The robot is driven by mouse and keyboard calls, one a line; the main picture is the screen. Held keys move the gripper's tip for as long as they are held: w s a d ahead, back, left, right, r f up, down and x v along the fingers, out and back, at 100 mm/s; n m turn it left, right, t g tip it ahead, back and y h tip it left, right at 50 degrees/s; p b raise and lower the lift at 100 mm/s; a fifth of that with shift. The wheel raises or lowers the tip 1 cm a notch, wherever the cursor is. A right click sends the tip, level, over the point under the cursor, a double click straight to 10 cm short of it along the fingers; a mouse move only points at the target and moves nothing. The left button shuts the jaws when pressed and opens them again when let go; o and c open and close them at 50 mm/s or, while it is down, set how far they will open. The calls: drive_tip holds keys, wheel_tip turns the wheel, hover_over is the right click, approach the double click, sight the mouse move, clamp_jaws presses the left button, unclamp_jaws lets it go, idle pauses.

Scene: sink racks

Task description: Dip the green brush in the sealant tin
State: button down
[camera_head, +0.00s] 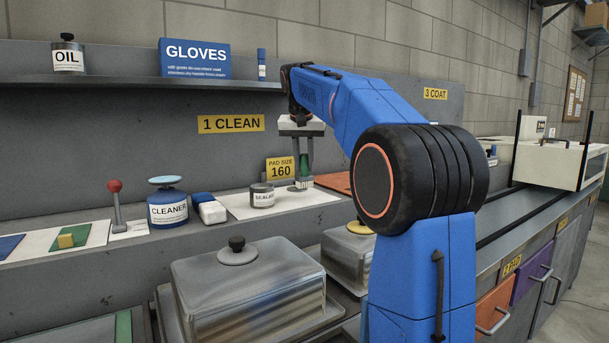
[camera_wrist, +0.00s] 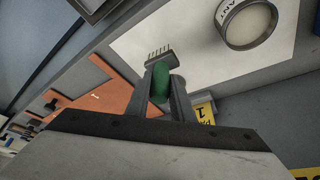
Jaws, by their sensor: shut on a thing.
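The sealant tin (camera_head: 262,197) is a small grey round tin with a white label. It stands on a white sheet (camera_head: 320,199) on the ledge, and its open top with pale contents shows at the upper right of the wrist view (camera_wrist: 249,22). My gripper (camera_head: 303,173) points down to the right of the tin and is shut on the green brush (camera_wrist: 160,83). The green handle shows between the fingers in the head view (camera_head: 304,166). The bristles are apart from the tin; I cannot tell whether they touch the sheet.
A blue cleaner tin (camera_head: 168,209), a blue and white block (camera_head: 208,208) and a red-knobbed lever (camera_head: 115,200) stand to the left. A yellow pad-size sign (camera_head: 281,168) is behind. An orange mat (camera_wrist: 88,98) lies beside the sheet. Metal covers (camera_head: 245,280) stand in front.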

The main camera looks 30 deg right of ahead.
wheel_tip(320, 180, up, 6)
drive_tip(key=shift+f, duration=0.15)
drive_tip(key=w+a+r, duration=0.1)
drive_tip(key=a+r, duration=0.1)
drive_tip(key=a, duration=1.2)
drive_tip(key=shift+w+d+f, duration=0.1)
drive_tip(key=shift+d+f, duration=0.05)
drive_tip(key=shift+f, duration=2.8)
drive_tip(key=shift+f, duration=0.6)
wheel_tip(320, 180, up, 7)
idle(0.6)
